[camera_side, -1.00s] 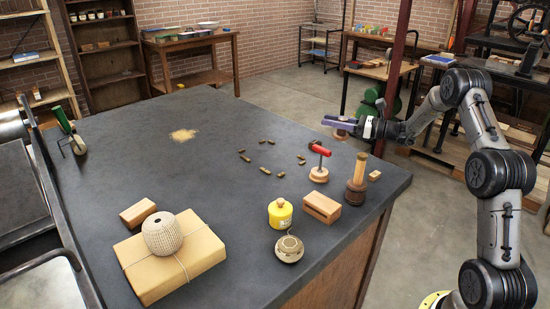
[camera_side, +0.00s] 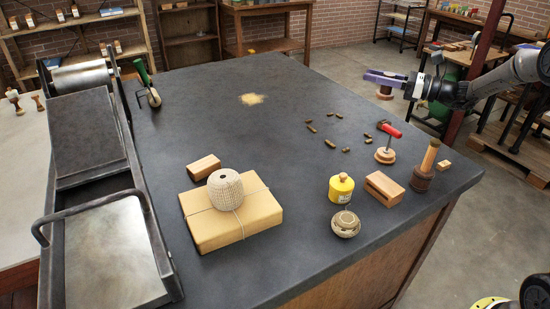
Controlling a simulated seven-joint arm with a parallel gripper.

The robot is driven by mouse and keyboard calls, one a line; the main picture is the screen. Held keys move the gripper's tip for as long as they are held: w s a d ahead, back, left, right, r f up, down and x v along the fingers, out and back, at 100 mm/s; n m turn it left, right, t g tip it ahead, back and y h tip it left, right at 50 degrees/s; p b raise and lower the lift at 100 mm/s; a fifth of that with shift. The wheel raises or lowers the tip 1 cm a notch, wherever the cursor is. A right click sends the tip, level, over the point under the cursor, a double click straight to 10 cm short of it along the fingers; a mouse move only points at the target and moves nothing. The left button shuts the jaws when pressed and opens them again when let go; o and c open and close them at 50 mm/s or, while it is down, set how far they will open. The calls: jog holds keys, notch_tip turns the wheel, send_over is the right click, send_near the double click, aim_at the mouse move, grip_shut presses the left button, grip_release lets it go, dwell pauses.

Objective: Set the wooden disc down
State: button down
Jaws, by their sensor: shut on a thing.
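My gripper (camera_side: 384,78) has purple fingers and comes in from the upper right. It is shut on the wooden disc (camera_side: 384,94), a small brown round piece showing just below the fingers. Most of the disc's upper part is hidden by the fingers. In the picture the disc appears just past the right edge of the dark worktop (camera_side: 270,130), apart from it; its exact height is hard to tell.
A red-handled tool on a round wooden base (camera_side: 385,155) stands nearest on the worktop. Several small brass-coloured pieces (camera_side: 330,143) lie left of it. A dark-based wooden-handled tool (camera_side: 424,172), wooden block (camera_side: 384,189) and yellow jar (camera_side: 341,188) stand nearer. The worktop's middle is clear.

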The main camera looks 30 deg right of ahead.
jog(key=s+a+n+g+y, duration=0.2)
jog(key=a+n+g+y, duration=0.15)
jog(key=a, duration=2.05)
jog(key=w+a+f, duration=0.1)
jog(key=w+f, duration=0.3)
jog(key=f, duration=0.1)
jog(key=w+a+f, duration=0.1)
jog(key=w+f, duration=0.4)
jog(key=w+a+f, duration=0.1)
jog(key=w+f, duration=0.3)
jog(key=f, duration=0.1)
jog(key=shift+w+a, duration=0.1)
jog(key=shift+w, duration=0.2)
jog(key=shift+w+f, duration=0.15)
jog(key=shift+f, duration=1.45)
jog(key=shift+f, duration=0.1)
